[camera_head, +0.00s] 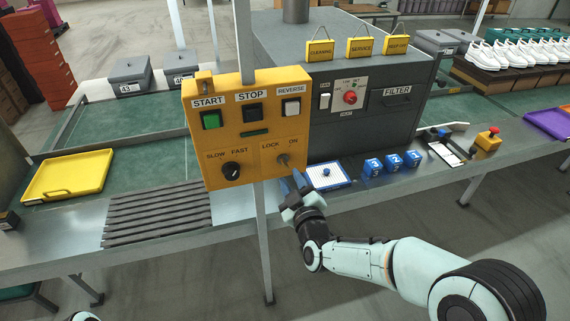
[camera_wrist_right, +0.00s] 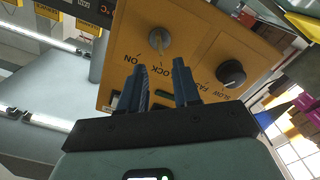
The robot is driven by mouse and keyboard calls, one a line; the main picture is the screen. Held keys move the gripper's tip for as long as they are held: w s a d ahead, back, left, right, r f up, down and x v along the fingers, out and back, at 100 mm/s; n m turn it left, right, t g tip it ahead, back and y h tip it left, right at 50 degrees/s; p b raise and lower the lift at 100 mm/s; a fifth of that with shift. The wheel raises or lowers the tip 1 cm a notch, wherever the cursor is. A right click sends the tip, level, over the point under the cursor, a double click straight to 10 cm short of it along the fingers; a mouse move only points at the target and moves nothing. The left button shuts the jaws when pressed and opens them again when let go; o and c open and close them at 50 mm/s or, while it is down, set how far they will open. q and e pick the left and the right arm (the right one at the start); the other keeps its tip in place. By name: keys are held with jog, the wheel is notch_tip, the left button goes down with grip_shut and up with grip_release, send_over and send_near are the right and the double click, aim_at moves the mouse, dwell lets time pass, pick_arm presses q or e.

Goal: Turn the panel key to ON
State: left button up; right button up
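The yellow control panel (camera_head: 240,185) stands upright at the middle of the line. Its silver panel key (camera_head: 284,160) sits at the lower right of the panel under the LOCK and ON labels. The key also shows in the right wrist view (camera_wrist_right: 159,41), beyond the fingertips. I cannot tell for sure which label it points to. My right gripper (camera_head: 298,184) is just below and right of the key, apart from it. In the right wrist view its two blue fingers (camera_wrist_right: 159,78) are apart with nothing between them. My left gripper is not in view.
The panel also has a black SLOW/FAST knob (camera_head: 231,171), a green START button (camera_head: 211,120), a black STOP button and a white REVERSE button. A grey machine (camera_head: 340,130) stands behind at right.

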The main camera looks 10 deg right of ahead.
aim_at(284, 165)
jog(key=w+p, duration=0.1)
jog(key=w, duration=0.5)
jog(key=shift+w+a, duration=0.1)
jog(key=shift+w, duration=0.15)
jog(key=shift+c, duration=0.3)
jog(key=shift+s, duration=0.1)
grip_shut()
